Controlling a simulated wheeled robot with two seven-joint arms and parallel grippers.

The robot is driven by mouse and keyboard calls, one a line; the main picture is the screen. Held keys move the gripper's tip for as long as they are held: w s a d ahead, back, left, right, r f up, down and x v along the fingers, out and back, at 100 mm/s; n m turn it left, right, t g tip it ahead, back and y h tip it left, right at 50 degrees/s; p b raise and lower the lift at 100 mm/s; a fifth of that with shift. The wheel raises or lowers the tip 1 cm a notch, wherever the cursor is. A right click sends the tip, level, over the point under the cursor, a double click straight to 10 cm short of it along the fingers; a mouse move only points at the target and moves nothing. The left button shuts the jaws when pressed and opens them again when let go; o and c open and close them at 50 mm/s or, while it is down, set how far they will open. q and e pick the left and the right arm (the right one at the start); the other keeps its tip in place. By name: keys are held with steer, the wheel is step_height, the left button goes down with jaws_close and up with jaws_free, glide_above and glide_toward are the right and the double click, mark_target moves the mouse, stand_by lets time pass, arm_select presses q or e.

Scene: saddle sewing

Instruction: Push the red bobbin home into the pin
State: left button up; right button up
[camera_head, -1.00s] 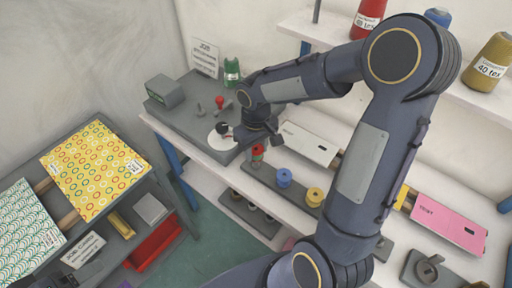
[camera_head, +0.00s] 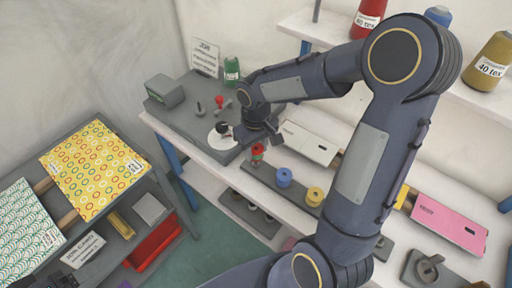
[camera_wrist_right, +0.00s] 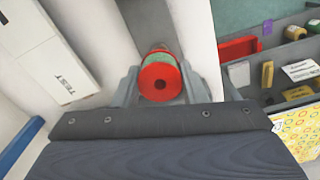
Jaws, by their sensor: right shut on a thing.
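The red bobbin (camera_wrist_right: 160,81) shows end-on in the right wrist view, with a red flange, a dark centre hole and a green band behind the flange. It stands between the two grey fingers of my right gripper (camera_wrist_right: 160,92), which is shut on it. In the head view the red bobbin (camera_head: 257,151) is at the far left end of the grey bobbin rack (camera_head: 263,177), just below my right wrist. The pin under it is hidden, so I cannot tell how deep it sits.
A blue bobbin (camera_head: 284,177) and a yellow bobbin (camera_head: 314,196) stand along the same rack. A white TEST box (camera_head: 309,143) lies behind it and a pink box (camera_head: 449,224) to the right. A grey machine base (camera_head: 185,122) is at the left.

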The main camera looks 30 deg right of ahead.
steer(key=shift+f+b, duration=1.8)
steer(key=shift+f, duration=0.25)
stand_by(0.4)
steer(key=o, duration=1.1)
steer(key=shift+o, duration=0.2)
steer(key=shift+r, duration=0.1)
step_height(320, 180, up, 7)
steer(key=shift+r, duration=0.4)
